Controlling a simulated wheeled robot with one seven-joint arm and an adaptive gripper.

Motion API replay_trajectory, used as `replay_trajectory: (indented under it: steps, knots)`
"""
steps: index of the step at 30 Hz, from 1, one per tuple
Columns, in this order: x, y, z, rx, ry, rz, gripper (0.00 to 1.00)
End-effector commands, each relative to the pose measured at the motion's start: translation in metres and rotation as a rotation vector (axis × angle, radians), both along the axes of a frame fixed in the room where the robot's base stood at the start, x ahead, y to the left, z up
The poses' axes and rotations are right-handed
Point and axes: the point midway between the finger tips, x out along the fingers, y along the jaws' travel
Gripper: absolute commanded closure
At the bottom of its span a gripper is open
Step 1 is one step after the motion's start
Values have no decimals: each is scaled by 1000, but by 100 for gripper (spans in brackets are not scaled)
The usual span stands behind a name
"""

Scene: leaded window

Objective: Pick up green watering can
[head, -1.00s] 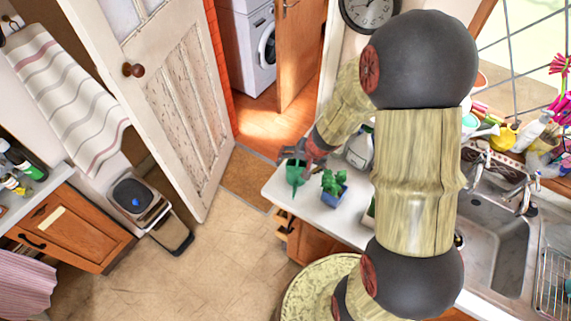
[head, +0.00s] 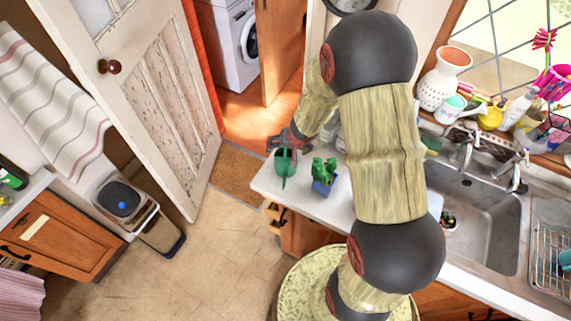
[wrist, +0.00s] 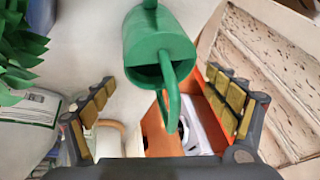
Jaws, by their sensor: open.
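The green watering can (head: 284,165) stands near the left end of the white counter in the head view. In the wrist view the watering can (wrist: 160,38) is at the top middle, with its looped handle reaching down toward my palm. My gripper (wrist: 160,86) is open, one finger on each side of the handle, with gaps visible on both sides. In the head view my gripper (head: 285,142) is just behind the can and partly overlaps it. The far part of the can is cut off in the wrist view.
A blue pot with a green plant (head: 324,178) stands close to the right of the can. The counter (head: 342,205) continues right to the sink (head: 480,220). A worn door (head: 140,100) stands left. Floor in front of the counter is clear.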

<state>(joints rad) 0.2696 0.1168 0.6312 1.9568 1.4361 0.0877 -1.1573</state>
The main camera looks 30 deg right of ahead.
Motion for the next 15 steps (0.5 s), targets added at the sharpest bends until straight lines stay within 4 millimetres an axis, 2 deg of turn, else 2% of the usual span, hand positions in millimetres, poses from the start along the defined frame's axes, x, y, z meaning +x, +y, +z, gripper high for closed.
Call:
replay_trajectory:
  steps: [8, 15]
  knots:
    - [2, 0, -2, 0, -1, 1, 12]
    - [2, 0, -2, 0, -1, 1, 26]
